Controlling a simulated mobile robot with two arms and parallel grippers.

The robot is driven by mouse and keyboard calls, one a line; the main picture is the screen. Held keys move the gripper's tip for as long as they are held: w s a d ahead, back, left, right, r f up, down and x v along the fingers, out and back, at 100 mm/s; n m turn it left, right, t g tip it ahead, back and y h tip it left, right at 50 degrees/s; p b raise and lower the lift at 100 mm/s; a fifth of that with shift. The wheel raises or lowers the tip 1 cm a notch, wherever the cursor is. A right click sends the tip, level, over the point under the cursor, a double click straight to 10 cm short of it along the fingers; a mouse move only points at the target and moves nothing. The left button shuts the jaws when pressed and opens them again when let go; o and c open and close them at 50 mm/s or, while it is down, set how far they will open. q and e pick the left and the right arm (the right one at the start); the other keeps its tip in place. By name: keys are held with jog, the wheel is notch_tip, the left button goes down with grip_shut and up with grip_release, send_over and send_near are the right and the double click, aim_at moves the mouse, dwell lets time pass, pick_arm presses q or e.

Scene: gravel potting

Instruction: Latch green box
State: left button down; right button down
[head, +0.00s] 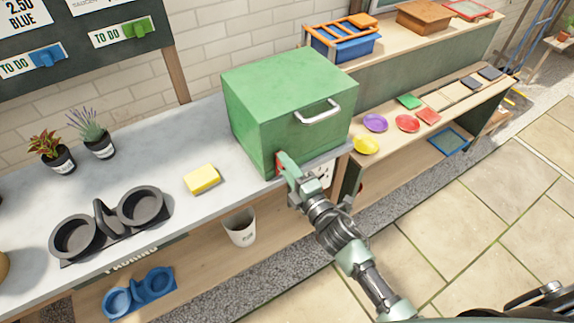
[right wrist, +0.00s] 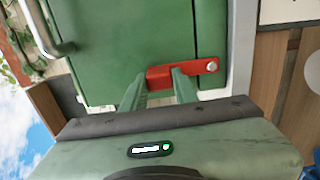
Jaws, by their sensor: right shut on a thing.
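The green box (head: 285,100) stands on the grey counter, with a silver handle (head: 318,112) on its front door. The handle also shows at the upper left of the right wrist view (right wrist: 45,30). A red latch (right wrist: 208,67) with a round silver pivot lies on the box's front. In the right wrist view it reaches across the dark seam at the door's edge, onto the door panel. My right gripper (right wrist: 160,82) is shut on the latch's free end. In the head view the right gripper (head: 286,165) hides most of the latch. My left gripper is not in view.
A yellow sponge (head: 201,179) and a black double-cup holder (head: 105,224) are on the counter (head: 185,130) left of the box. Two potted plants stand further left. A white pot (head: 240,228) sits below. Coloured saucers (head: 375,123) lie on the shelf to the right.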

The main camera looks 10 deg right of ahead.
jog(key=shift+f, duration=0.1)
jog(key=c, duration=1.1)
grip_release()
jog(key=shift+s, duration=0.1)
jog(key=b+v, duration=0.1)
jog(key=v, duration=0.6)
jog(key=shift+s, duration=0.35)
